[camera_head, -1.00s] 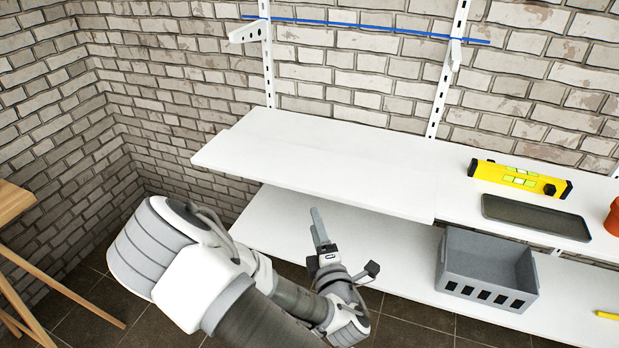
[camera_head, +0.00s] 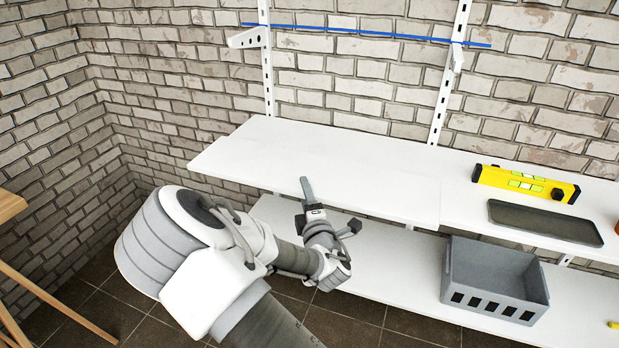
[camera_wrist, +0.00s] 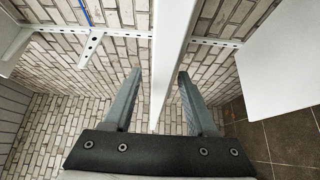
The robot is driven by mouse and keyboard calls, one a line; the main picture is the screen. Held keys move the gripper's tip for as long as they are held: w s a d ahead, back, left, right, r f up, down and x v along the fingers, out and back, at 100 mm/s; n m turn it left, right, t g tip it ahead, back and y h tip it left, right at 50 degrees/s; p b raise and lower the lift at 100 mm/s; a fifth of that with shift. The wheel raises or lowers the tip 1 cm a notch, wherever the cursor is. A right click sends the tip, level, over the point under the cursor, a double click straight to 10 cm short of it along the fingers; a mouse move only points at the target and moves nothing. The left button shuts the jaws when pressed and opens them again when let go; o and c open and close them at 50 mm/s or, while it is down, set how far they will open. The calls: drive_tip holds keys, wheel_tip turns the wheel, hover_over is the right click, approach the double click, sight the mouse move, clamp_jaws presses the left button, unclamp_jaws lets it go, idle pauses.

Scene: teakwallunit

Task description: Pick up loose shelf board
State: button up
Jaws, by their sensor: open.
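The loose shelf board (camera_head: 315,170) is a wide white board, lying flat on the upper level at the left, with its left end free. Its right end meets another white shelf (camera_head: 465,205). My gripper (camera_head: 306,184) is at the board's front edge in the head view. In the wrist view my gripper (camera_wrist: 159,73) is open, and the board's edge (camera_wrist: 174,60) runs as a white strip between its two fingers. A gap shows on the left finger's side. The right finger is close to the strip; contact cannot be told.
A lower white shelf (camera_head: 390,270) lies beneath and bears a grey crate (camera_head: 495,283). On the right shelf are a yellow spirit level (camera_head: 525,184) and a dark tray (camera_head: 545,222). A bracket (camera_head: 248,38) and a blue line (camera_head: 365,34) are on the brick wall above.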

drive_tip(key=shift+w, duration=0.4)
drive_tip(key=shift+c, duration=0.3)
clamp_jaws()
drive_tip(key=shift+a, duration=0.1)
idle(0.7)
drive_tip(key=shift+r, duration=0.1)
